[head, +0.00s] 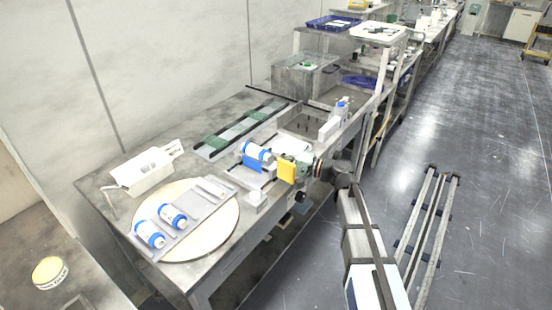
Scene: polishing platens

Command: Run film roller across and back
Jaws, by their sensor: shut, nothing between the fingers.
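My gripper (303,169) is at the right front edge of the bench in the head view. It is small here, shut and empty, close beside a yellow block or pad (286,170). I cannot tell whether they touch. A blue-and-white cylinder (256,151) lies on a grey stand with a blue panel (252,164), left of the yellow piece. Two similar cylinders (149,234) (173,216) lie on a grey plate across the round cream platen (215,237). Which of these is the film roller is not clear.
Green and grey strips (236,131) lie along the bench's back. A white open box (145,172) stands at the left. A white bottle with a blue cap (341,107) and a clear case (305,73) stand farther back. Rails (428,230) lie on the floor at right.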

